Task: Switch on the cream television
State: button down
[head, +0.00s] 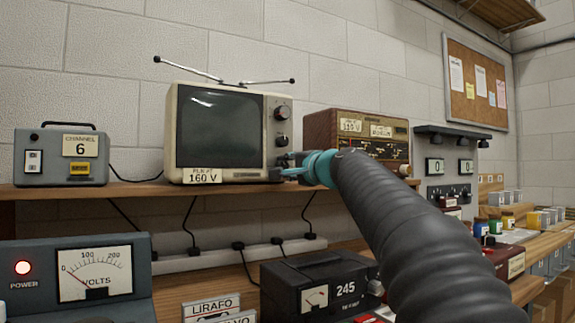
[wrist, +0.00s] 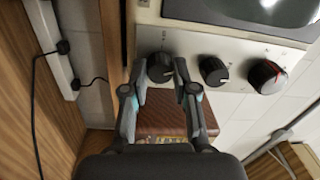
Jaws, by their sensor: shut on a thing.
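The cream television (head: 268,150) stands on the wooden shelf, its screen (head: 218,130) dark. A label under the screen reads 160 V. Two dark knobs show on its right-hand panel in the head view; the lowest part of the panel is hidden behind my gripper (head: 290,166). In the wrist view, three knobs sit in a row on the panel (wrist: 232,45). My gripper (wrist: 160,78) is shut on the end knob (wrist: 158,66), the lowest one on the television. The middle knob (wrist: 213,70) and the red-marked knob (wrist: 268,76) are free.
A wooden radio (head: 350,125) stands close to the television's right. A grey channel 6 box (head: 60,172) stands left. Below are a voltmeter unit (head: 120,265) with a lit red lamp and its needle near zero, a black 245 box (head: 275,285) and a power strip (head: 180,263).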

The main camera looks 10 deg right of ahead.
jog(key=shift+m, duration=0.6)
jog(key=c, duration=0.9)
grip_release()
jog(key=v, duration=1.2)
jog(key=shift+s+f, duration=0.1)
